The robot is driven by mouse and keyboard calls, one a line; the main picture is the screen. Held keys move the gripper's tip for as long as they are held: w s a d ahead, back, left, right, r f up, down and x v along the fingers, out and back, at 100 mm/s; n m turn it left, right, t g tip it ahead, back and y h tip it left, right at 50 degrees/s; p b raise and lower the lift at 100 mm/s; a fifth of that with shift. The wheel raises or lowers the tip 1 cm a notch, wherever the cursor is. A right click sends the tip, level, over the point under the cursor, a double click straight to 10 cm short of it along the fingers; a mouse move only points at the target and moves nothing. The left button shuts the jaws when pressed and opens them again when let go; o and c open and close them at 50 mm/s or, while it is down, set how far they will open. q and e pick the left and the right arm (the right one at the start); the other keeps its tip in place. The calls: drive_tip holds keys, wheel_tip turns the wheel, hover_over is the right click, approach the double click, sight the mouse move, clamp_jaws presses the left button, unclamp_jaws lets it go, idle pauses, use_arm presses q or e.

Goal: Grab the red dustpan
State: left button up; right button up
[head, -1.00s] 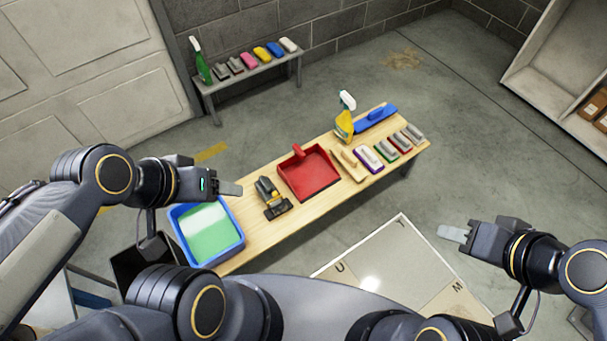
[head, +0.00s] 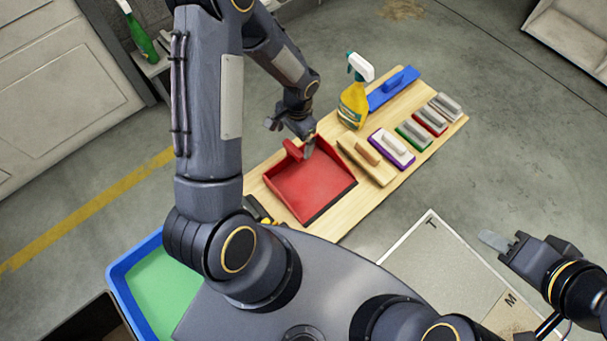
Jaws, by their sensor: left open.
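The red dustpan (head: 310,188) lies on the wooden bench top, its pan facing up and its dark lip toward the lower right. Its red handle (head: 292,150) points to the far side. My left gripper (head: 301,142) is open and right at the handle, with a finger in front of the pan's back edge near it. Whether it touches the handle I cannot tell. My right gripper (head: 492,241) is out to the right, away from the bench and empty; its fingers are seen edge-on.
A blue-rimmed tray (head: 120,276) with green inside is at lower left. A lettered grey board (head: 440,275) is at lower right.

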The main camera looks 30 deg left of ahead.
sight(294, 148)
use_arm(q)
drive_tip(key=f+b, duration=0.1)
drive_tip(key=f, duration=0.1)
drive_tip(key=f+b, duration=0.1)
drive_tip(key=f, duration=0.2)
drive_tip(key=f+b, duration=0.1)
drive_tip(key=f, duration=0.1)
drive_tip(key=shift+s+f, duration=0.15)
drive_tip(key=shift+s, duration=0.2)
drive_tip(key=c, duration=1.6)
